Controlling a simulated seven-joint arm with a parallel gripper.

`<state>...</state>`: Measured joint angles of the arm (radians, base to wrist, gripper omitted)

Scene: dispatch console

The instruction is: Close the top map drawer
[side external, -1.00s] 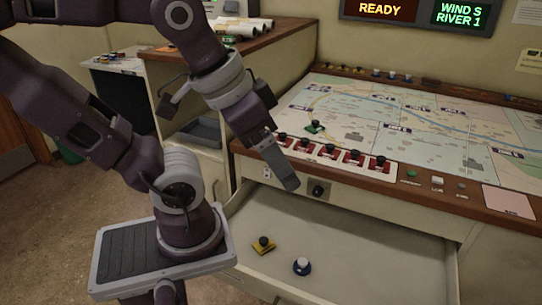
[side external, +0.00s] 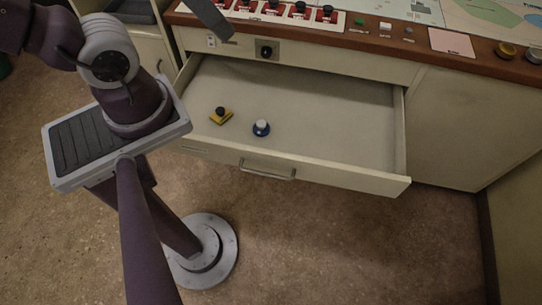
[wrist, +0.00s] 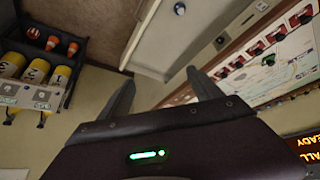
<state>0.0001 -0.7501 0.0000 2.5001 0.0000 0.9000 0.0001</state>
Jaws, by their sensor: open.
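The top map drawer (side external: 320,118) is pulled well out from under the map console in the side external view. Its pale front, with a metal handle (side external: 267,172), faces the floor area. A yellow piece with a black knob (side external: 220,116) and a blue piece with a white knob (side external: 261,128) lie inside. Only the tip of my gripper (side external: 212,18) shows there, at the top edge, above the drawer's back left and near the console front. In the wrist view my gripper (wrist: 160,77) is open and empty, and the drawer (wrist: 163,40) lies beyond its fingers.
The wrist view shows a dark tray (wrist: 42,60) holding yellow cylinders at left. The floor (side external: 370,240) before the drawer is clear.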

